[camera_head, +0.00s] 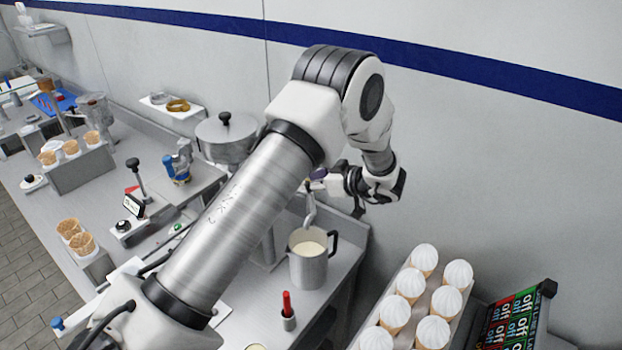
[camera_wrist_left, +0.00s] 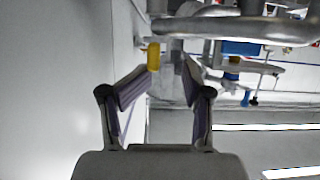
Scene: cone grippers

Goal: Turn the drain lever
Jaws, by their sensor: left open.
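My left arm reaches across the head view to my left gripper (camera_head: 338,182), near the metal spout (camera_head: 310,208) above the pitcher (camera_head: 308,268). In the left wrist view the left gripper (camera_wrist_left: 170,72) is open, its two purplish-padded fingers apart. A small yellow piece (camera_wrist_left: 153,56) sits at the tip of the left finger in that view, and a grey metal part (camera_wrist_left: 177,52) shows between the fingertips. I cannot tell for sure which of these is the drain lever, or whether a finger touches either one. My arm hides much of the machine in the head view.
The pitcher holds a pale liquid. A lidded metal vessel (camera_head: 226,138) stands behind my arm. A red-topped item (camera_head: 288,308) stands on the counter near the pitcher. White-topped cones (camera_head: 411,284) fill a holder at the lower right. The wall (camera_head: 480,165) is close beyond the gripper.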

